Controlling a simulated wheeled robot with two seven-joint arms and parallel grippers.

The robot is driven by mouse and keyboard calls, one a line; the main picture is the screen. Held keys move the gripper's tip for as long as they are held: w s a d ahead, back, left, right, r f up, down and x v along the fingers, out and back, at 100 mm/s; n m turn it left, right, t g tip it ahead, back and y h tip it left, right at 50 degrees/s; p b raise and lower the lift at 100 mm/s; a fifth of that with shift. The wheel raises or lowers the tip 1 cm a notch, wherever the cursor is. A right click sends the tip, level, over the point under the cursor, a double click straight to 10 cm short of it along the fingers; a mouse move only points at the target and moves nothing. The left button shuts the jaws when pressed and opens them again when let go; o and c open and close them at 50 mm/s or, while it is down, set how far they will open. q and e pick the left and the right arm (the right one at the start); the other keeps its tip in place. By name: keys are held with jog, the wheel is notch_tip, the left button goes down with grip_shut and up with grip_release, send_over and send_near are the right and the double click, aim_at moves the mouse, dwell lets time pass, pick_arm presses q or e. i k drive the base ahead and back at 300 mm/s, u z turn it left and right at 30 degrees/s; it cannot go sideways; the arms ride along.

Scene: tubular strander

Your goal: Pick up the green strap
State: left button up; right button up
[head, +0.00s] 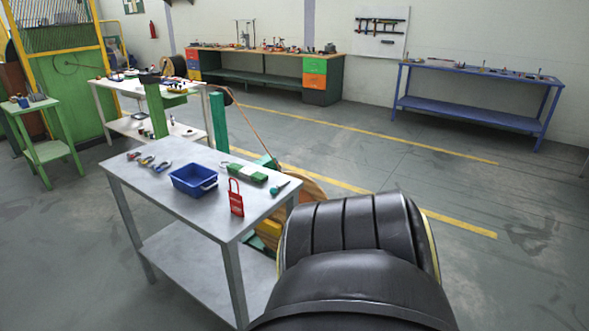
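A green and white bundle (245,172), which looks like the green strap, lies flat near the far right edge of the grey metal table (233,220). A small teal-handled item (279,187) lies to its right near the table's right edge. The bundle is small in the picture, so its exact shape is hard to tell. Neither of my grippers shows in the head view.
A blue bin (194,187) and a red padlock-shaped tag (236,198) are beside the bundle. Several small tools (149,161) lie at the table's left. A large black ribbed shape fills the lower right. Open floor (400,170) lies beyond.

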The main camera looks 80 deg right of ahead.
aim_at(255, 175)
jog(key=z, duration=2.25)
jog(key=k, duration=0.3)
jog(key=u, duration=1)
jog(key=i, duration=1.6)
jog(key=z, duration=0.6)
